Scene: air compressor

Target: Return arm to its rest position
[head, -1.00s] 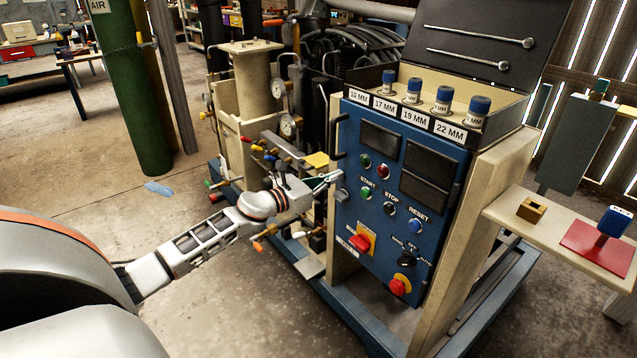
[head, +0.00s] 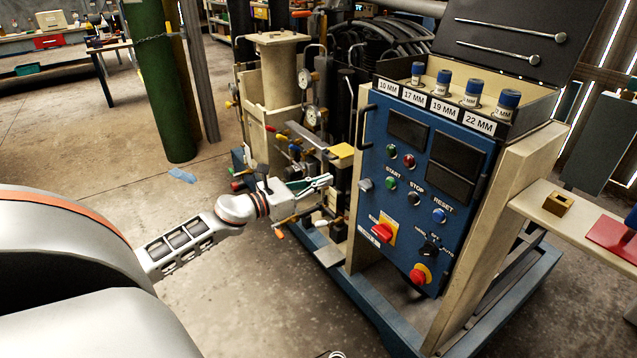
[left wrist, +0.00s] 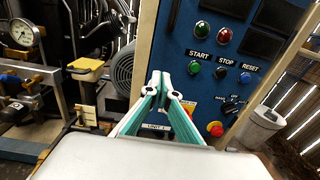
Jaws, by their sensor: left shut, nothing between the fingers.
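My left arm reaches in from the left in the head view. Its gripper (head: 321,184) is shut and empty, in front of the compressor's valves and pipes and just left of the blue control panel (head: 408,240). In the left wrist view the green-sided fingers (left wrist: 158,84) meet at their tips, and the panel (left wrist: 180,50) stands behind them. I see clear space between the fingers and the panel in the head view. My right gripper is in neither view.
The open tool box with labelled sockets (head: 471,92) tops the panel. A red emergency button (head: 419,275) sits low on it. A side shelf (head: 540,212) juts out at right. The green cylinder (head: 160,90) stands at the back left. The floor in front is clear.

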